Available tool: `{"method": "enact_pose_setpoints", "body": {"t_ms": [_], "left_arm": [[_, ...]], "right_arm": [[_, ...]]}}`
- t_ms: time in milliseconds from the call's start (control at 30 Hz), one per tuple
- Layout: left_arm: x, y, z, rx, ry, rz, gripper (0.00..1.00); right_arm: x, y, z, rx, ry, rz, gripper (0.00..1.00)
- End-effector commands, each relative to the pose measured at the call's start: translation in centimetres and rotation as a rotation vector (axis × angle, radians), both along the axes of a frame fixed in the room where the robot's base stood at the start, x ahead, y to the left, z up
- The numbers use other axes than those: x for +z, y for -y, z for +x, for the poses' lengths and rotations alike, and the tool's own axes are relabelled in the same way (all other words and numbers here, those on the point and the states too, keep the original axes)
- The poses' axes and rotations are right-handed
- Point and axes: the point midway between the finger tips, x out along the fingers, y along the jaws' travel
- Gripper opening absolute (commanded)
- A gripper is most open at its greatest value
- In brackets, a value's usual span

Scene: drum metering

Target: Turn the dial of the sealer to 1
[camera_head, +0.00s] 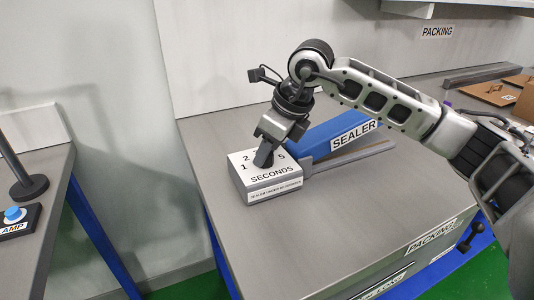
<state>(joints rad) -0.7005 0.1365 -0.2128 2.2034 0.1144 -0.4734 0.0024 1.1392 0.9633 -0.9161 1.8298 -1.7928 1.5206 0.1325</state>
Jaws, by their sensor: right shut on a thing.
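The sealer (331,133) is a long blue body with a white "SEALER" label, lying on the grey packing table. At its near left end is a grey-white control box (274,186) marked "SECONDS", with the numbers 1, 2 and 5 visible on its top. My right gripper (265,152) points down onto the top of this box, shut on the dark dial (263,158). The gripper covers most of the dial and part of the numbers, so I cannot tell the dial's setting. My left gripper is not in view.
The packing table (330,225) is clear in front of the sealer. Open cardboard boxes (492,93) lie at the back right. At the left, a separate table (42,205) holds a black stand (29,187) and a blue button (14,213). A gap separates the tables.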

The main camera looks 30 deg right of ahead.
Motion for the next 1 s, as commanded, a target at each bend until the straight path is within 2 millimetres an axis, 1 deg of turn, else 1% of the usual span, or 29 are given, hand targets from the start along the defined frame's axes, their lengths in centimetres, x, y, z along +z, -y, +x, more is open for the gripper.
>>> {"method": "enact_pose_setpoints", "body": {"t_ms": [133,600,800,1000], "left_arm": [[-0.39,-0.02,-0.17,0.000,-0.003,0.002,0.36],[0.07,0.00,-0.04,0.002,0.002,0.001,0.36],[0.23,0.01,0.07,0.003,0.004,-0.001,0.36],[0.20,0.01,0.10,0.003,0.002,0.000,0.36]], "right_arm": [[0.06,0.06,0.17,0.137,0.003,0.004,0.09],[0.22,0.20,0.41,0.575,0.004,0.003,0.09],[0.24,0.21,0.49,0.726,0.004,0.002,0.09],[0.25,0.21,0.55,0.832,0.005,0.001,0.09]]}}
